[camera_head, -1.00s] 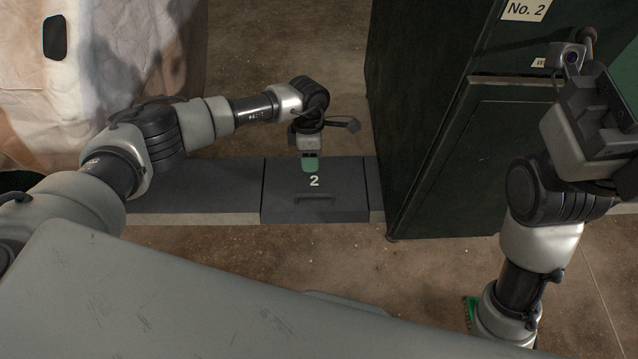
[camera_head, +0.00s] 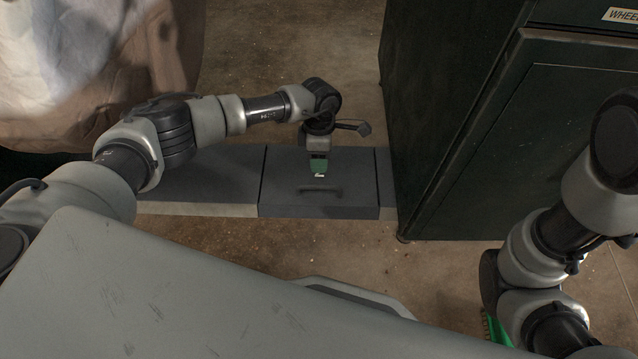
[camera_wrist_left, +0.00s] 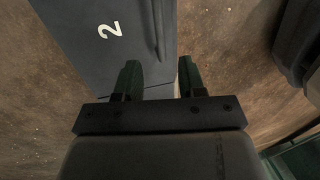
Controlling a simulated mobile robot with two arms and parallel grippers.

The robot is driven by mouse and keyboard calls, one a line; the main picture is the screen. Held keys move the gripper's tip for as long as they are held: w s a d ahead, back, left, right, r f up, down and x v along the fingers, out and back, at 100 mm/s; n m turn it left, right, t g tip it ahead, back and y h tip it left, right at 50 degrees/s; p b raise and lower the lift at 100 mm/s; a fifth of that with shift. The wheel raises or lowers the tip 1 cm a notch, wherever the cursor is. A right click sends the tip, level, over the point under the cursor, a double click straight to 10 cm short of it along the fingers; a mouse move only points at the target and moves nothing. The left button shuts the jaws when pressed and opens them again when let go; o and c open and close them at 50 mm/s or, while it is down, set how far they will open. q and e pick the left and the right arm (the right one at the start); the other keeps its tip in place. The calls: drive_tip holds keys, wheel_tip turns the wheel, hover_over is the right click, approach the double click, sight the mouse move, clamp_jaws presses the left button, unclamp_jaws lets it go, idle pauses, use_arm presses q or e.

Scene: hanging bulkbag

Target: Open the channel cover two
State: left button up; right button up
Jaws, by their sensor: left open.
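Channel cover two (camera_head: 280,185) is a flat dark grey panel in the low channel on the floor, and it lies flat. It has a dark bar handle (camera_head: 320,191) near its front edge. The cover also shows in the left wrist view (camera_wrist_left: 85,45), with a white "2" and the handle (camera_wrist_left: 159,30). My left gripper (camera_head: 319,172) is open and empty, pointing down over the cover, just behind the handle. It hides most of the "2" in the head view. In the left wrist view its fingers (camera_wrist_left: 159,75) are spread near the cover's edge and the handle's end. My right gripper is out of view.
A dark green cabinet (camera_head: 470,130) stands close to the right of the cover. A pale bulk bag (camera_head: 90,70) hangs at the upper left. The grey channel (camera_head: 205,182) continues left of the cover. Bare floor (camera_head: 240,245) lies in front. A green object (camera_head: 493,328) is partly hidden at lower right.

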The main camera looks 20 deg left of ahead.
use_arm(q)
drive_tip(key=b, duration=0.5)
hover_over(319, 182)
drive_tip(key=s+d, duration=0.1)
drive_tip(key=s, duration=0.3)
wheel_tip(319, 182, down, 8)
drive_tip(key=shift+w+d+f, duration=0.1)
drive_tip(key=shift+f, duration=0.1)
clamp_jaws()
